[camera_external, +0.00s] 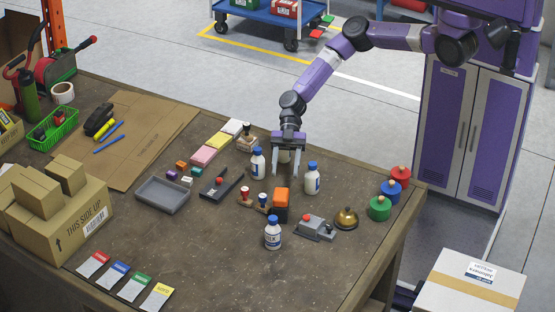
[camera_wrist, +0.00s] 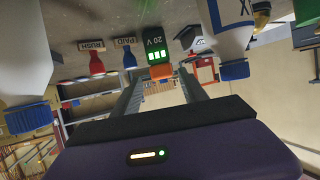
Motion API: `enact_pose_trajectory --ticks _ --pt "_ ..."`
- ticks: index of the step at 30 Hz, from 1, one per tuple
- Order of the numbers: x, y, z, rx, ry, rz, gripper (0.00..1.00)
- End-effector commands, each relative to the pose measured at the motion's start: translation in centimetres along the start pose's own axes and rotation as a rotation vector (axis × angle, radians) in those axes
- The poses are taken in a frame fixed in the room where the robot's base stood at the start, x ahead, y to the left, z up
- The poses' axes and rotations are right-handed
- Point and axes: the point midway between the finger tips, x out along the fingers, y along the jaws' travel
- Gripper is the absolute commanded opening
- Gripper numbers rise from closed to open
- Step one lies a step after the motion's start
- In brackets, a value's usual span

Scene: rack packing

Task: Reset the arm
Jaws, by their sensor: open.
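My gripper (camera_external: 287,176) hangs from the purple arm above the middle of the brown workbench (camera_external: 240,270), fingers pointing down. Its two fingers are apart. White bottles with blue caps stand to the left (camera_external: 257,164) and right (camera_external: 312,179) of the gripper. In the wrist view my gripper (camera_wrist: 163,80) has its fingers spread, with no object held between them. Beyond them is an orange and black battery (camera_wrist: 157,56) marked 20 V, which also shows in the external view (camera_external: 281,199).
Stamps (camera_external: 246,194), another bottle (camera_external: 272,236), a grey switch box (camera_external: 314,228) and a brass bell (camera_external: 346,218) crowd the bench near my gripper. A grey tray (camera_external: 162,195) and cartons (camera_external: 60,215) are at left. The bench's front middle is clear.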

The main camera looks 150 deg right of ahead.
Motion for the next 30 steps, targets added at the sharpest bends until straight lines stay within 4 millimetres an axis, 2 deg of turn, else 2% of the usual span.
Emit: enact_pose_trajectory --ticks 8,11,14,18,21,23,26,29,30 --pt "0.0 0.0 0.0 0.0 0.0 0.0 0.51" --pt "-0.2 -0.1 -0.8 -0.014 0.012 0.002 0.51" --pt "-0.8 -0.4 -3.0 -0.071 0.051 0.01 0.51" --pt "-2.3 -1.4 -7.4 -0.212 0.135 0.04 0.51" --pt "-4.1 -3.0 -8.9 -0.319 0.179 0.076 0.51" --pt "-5.3 -5.0 -7.7 -0.362 0.179 0.092 0.51" --pt "-6.8 -8.9 -4.4 -0.384 0.153 0.1 0.51" --pt "-8.3 -13.7 -1.6 -0.392 0.129 0.108 0.51" --pt "-8.8 -15.8 -0.7 -0.393 0.123 0.112 0.51"
